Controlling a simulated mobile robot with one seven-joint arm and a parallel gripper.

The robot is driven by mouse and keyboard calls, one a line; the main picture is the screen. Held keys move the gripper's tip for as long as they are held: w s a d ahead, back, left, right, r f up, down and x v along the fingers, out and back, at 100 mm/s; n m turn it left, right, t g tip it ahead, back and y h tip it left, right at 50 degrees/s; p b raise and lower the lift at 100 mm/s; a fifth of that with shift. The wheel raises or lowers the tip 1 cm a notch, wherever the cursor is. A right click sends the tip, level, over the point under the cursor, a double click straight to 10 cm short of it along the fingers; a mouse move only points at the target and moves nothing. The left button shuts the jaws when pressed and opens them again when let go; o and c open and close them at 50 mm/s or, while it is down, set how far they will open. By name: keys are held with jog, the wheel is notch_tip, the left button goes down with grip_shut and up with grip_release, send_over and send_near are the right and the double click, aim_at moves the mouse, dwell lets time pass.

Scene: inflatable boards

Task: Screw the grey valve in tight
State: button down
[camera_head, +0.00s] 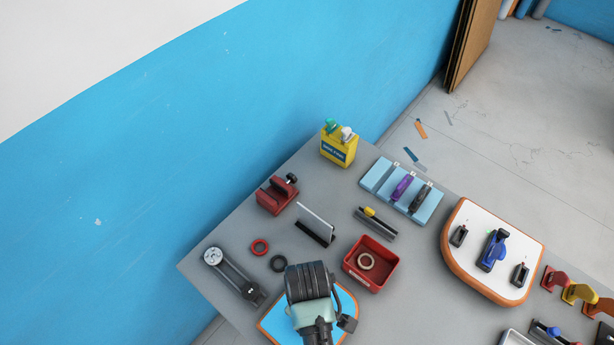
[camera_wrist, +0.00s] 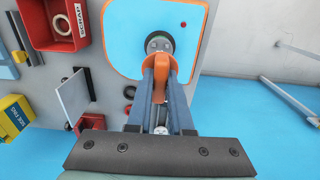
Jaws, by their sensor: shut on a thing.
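The grey valve (camera_wrist: 158,43) is a round piece with a dark ring around it, set near the edge of the blue board (camera_wrist: 125,30) in the wrist view. My gripper (camera_wrist: 161,70) is shut on an orange tool (camera_wrist: 158,84), held between its two blue-grey fingers. The tool's far end is at the valve's near edge; I cannot tell whether it is engaged. In the head view the blue board (camera_head: 348,300) with its orange rim is mostly covered by my arm, and the valve is hidden.
A red bin (camera_head: 385,278) with a ring in it stands beside the board. A red clamp (camera_head: 277,196), a yellow box (camera_head: 338,149), a blue rack (camera_head: 425,208) and a white orange-rimmed board (camera_head: 470,218) share the grey table (camera_head: 228,240). A blue wall (camera_head: 140,170) runs behind.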

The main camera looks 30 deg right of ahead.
jog(key=shift+w+f, duration=0.1)
jog(key=shift+f+b, duration=1.95)
jog(key=shift+f, duration=0.9)
jog(key=shift+p, duration=0.75)
jog(key=shift+f+b, duration=0.8)
jog(key=shift+f, duration=0.3)
jog(key=c, duration=0.7)
grip_release()
jog(key=shift+c, duration=0.2)
jog(key=shift+r, duration=0.1)
